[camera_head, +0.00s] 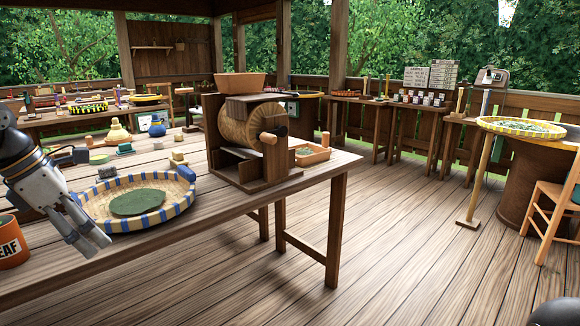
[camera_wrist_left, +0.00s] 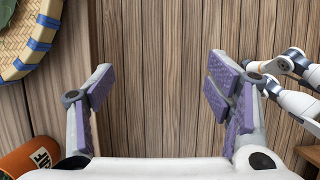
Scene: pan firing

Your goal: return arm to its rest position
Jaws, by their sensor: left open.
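My left gripper (camera_head: 88,240) comes in from the left in the head view and hangs over the table's front edge, beside the woven basket. In the left wrist view my left gripper (camera_wrist_left: 160,95) has its two purple-padded fingers wide apart, with nothing between them but floor planks behind. The round basket (camera_head: 180,212) with blue bands holds a flat green disc (camera_head: 138,203). Its rim also shows at the top left of the left wrist view (camera_wrist_left: 22,66). My right gripper cannot be made out in the head view.
The wooden table (camera_head: 240,207) carries a wooden drum machine (camera_head: 250,140) and a small tray (camera_head: 308,155). An orange pot (camera_head: 12,245) stands at the left edge, close to my left arm. Open plank floor (camera_head: 400,260) lies right of the table. A chair (camera_head: 548,205) stands far right.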

